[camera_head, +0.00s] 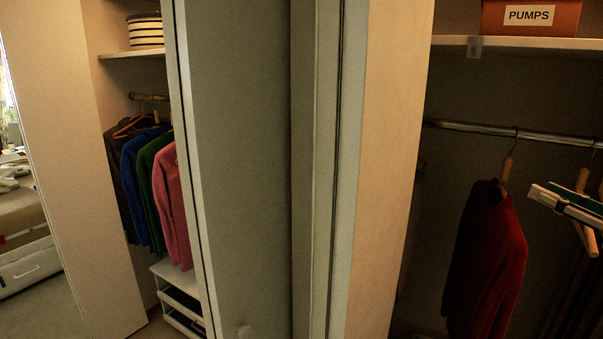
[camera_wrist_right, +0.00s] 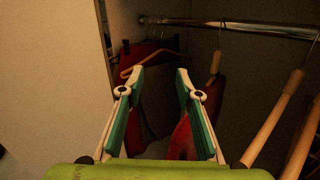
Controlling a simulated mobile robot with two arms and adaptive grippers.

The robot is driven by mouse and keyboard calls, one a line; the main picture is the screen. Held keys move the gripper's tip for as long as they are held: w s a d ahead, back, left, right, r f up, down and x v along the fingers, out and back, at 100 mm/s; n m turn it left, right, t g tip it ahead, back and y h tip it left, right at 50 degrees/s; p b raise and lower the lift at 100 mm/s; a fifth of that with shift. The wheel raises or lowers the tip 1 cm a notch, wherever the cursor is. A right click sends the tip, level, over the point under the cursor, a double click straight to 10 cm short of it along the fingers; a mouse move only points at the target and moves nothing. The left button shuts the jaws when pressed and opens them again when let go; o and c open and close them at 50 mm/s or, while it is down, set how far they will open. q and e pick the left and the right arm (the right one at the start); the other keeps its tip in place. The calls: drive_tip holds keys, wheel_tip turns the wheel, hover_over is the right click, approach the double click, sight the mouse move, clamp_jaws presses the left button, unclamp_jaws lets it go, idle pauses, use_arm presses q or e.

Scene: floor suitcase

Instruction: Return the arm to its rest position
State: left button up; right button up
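My right gripper (camera_head: 546,192) reaches in from the right edge of the head view, in front of the right closet section. In the right wrist view its two green-and-white fingers (camera_wrist_right: 160,78) stand apart with nothing between them. A red garment (camera_head: 487,260) hangs on a wooden hanger to the left of the gripper; it also shows past the fingers in the right wrist view (camera_wrist_right: 183,138). The rest of my right arm is outside the head view. My left gripper is not in view.
A metal rod (camera_head: 480,130) with wooden hangers (camera_head: 583,205) crosses the right section, below a shelf (camera_head: 540,43) holding an orange "PUMPS" box (camera_head: 530,18). Grey door panels (camera_head: 245,170) fill the middle. Several coloured garments (camera_head: 150,190) hang in the left section.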

drive_tip(key=s+a+f+m+g+h, duration=0.1)
drive_tip(key=s+a+f+m+h, duration=0.2)
drive_tip(key=f+m, duration=0.8)
drive_tip(key=s+f+m+g+h, duration=0.25)
drive_tip(key=f+m+h, duration=0.35)
drive_tip(key=f+m, duration=0.5)
drive_tip(key=s+a+f+m+h, duration=0.2)
drive_tip(key=s+f+m+h, duration=0.15)
drive_tip(key=f+m, duration=0.7)
drive_tip(key=s+a+f+m+g+y, duration=0.25)
drive_tip(key=s+a+f+g, duration=0.25)
drive_tip(key=s+a+f, duration=0.4)
drive_tip(key=s+a+f+m+g+y, duration=0.25)
drive_tip(key=s+a+f+g, duration=0.45)
drive_tip(key=s+a, duration=0.45)
drive_tip(key=s+d+f, duration=0.1)
drive_tip(key=s+f, duration=0.2)
drive_tip(key=f, duration=2.6)
drive_tip(key=s+d+f+g, duration=0.1)
drive_tip(key=s+d+f, duration=0.2)
drive_tip(key=s+f, duration=1.1)
drive_tip(key=shift+s+f+n+y, duration=0.15)
drive_tip(key=shift+s+n+y, duration=0.2)
drive_tip(key=shift+s, duration=0.9)
